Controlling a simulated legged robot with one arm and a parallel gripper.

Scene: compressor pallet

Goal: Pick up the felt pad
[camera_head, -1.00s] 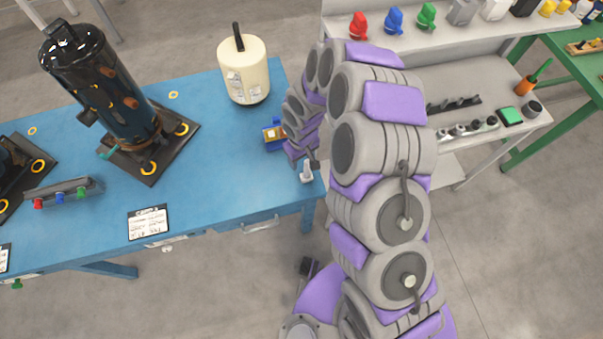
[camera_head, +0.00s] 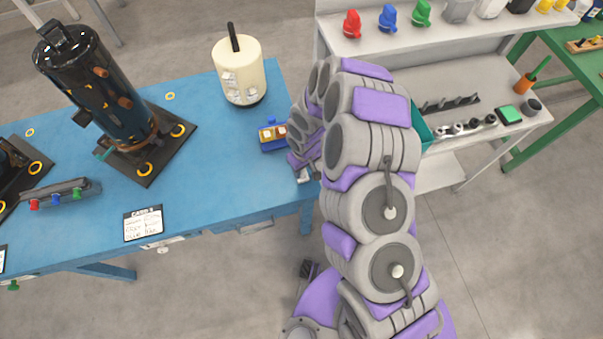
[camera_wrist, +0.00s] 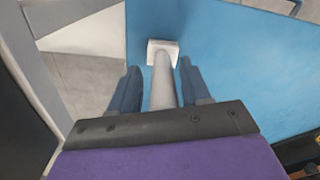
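In the wrist view, a pale grey post with a square white end (camera_wrist: 162,47) stands at the edge of the blue table. My gripper (camera_wrist: 159,68) is open, with one finger on each side of the post and narrow gaps visible. In the head view, this pale thing (camera_head: 304,174) shows at the table's right front corner, partly hidden by my arm. I cannot tell whether it is the felt pad. A green square pad on a dark base (camera_head: 509,114) lies on the grey bench at right, far from my gripper.
The blue table (camera_head: 215,165) holds a small blue box with yellow parts (camera_head: 272,137) close to my gripper, a cream canister (camera_head: 240,72) and a black cylinder (camera_head: 95,85) on a plate. A white card (camera_head: 143,223) lies near the front edge. The table's middle is clear.

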